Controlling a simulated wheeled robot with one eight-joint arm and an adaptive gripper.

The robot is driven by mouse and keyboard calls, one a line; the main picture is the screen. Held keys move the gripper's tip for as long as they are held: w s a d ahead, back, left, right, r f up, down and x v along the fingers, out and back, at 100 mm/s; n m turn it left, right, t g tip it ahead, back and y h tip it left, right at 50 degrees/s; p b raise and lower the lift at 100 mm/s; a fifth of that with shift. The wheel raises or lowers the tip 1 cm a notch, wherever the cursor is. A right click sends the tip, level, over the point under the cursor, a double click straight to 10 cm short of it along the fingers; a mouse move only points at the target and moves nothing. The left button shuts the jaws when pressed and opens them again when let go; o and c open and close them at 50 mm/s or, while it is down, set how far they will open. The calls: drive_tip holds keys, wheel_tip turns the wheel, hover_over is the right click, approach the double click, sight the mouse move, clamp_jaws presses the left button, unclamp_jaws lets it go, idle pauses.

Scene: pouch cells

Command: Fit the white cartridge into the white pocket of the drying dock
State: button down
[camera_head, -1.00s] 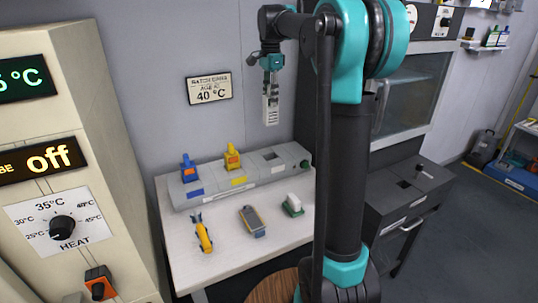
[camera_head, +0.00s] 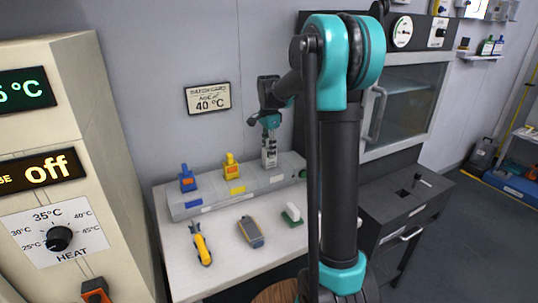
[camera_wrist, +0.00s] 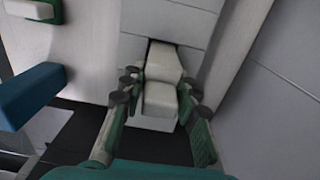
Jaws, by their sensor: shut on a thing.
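The white cartridge (camera_head: 269,153) is upright between the fingers of my gripper (camera_head: 268,131), over the right part of the grey drying dock (camera_head: 205,205). Its lower end is at the dock's top, where the empty dark pocket opening showed before. In the wrist view the fingers of my gripper (camera_wrist: 156,92) are closed on both sides of the pale cartridge (camera_wrist: 160,100). A dark edge of the opening shows beside its far end. I cannot tell how deep it sits. A blue cartridge (camera_head: 187,181) and a yellow cartridge (camera_head: 231,170) stand in the dock further left.
On the table (camera_head: 225,270) before the dock lie a yellow tool (camera_head: 202,247), a grey handheld device (camera_head: 250,232) and a green-and-white block (camera_head: 292,214). A wall sign (camera_head: 208,97) hangs behind. A dark cabinet (camera_head: 400,205) stands at the right.

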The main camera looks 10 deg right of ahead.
drive_tip(key=shift+f, duration=1)
drive_tip(key=c, duration=1.1)
unclamp_jaws()
drive_tip(key=shift+f, duration=0.15)
drive_tip(key=shift+c, duration=0.2)
wheel_tip(320, 180, up, 12)
drive_tip(key=shift+r, duration=0.15)
drive_tip(key=shift+s, duration=0.1)
